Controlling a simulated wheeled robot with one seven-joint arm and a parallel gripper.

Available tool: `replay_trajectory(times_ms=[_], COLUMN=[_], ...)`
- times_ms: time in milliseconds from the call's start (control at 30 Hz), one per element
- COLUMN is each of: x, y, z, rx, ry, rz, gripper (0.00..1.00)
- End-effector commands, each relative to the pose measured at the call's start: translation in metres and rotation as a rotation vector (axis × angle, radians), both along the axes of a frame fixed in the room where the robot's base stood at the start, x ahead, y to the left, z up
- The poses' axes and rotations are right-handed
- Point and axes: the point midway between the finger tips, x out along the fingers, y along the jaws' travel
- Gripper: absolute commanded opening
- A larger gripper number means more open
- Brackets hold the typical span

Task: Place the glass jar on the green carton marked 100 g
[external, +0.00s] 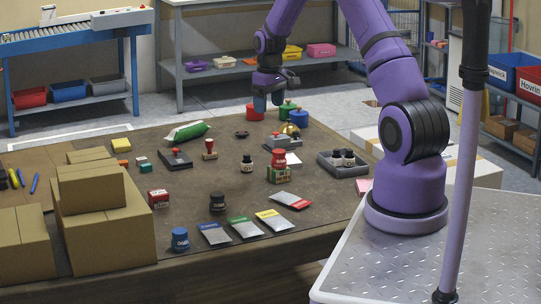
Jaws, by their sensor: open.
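A small carton (278,174) with green and red on its faces stands right of the table's middle; its marking is too small to read. A small red-topped thing (279,158) shows at its top, apparently resting on it. A dark-capped jar (280,142) shows right behind; I cannot tell whether it is the glass jar. Other small dark jars stand at the middle (247,163) and nearer the front (217,202). My gripper (268,103) is open, pointing down near the table's far edge, between a red pot (254,113) and a green pot (288,107). No held thing shows.
Brown boxes (105,235) are stacked on the table's left. A grey tray (343,170) with dark bottles is at the right. A blue pot (299,118), stampers (209,149), a green-white tube (187,132) and flat packets (247,228) lie around. Bare table shows between them.

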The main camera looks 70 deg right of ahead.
Motion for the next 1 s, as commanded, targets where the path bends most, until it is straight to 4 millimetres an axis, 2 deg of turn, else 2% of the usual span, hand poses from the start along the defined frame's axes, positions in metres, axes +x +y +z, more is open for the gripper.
replay_trajectory(times_ms=[33, 200, 467, 700, 867, 1000], x=[0.005, 0.008, -0.010, -0.050, -0.087, -0.123], y=[0.017, 0.076, 0.167, 0.246, 0.292, 0.328], z=[0.024, 0.091, 0.175, 0.234, 0.262, 0.279], rx=[-0.012, -0.038, -0.067, -0.082, -0.085, -0.084], ry=[-0.016, -0.055, -0.123, -0.189, -0.237, -0.279], rz=[0.014, 0.046, 0.095, 0.140, 0.169, 0.196], gripper=[0.73, 0.73, 0.73, 0.73, 0.73, 0.73])
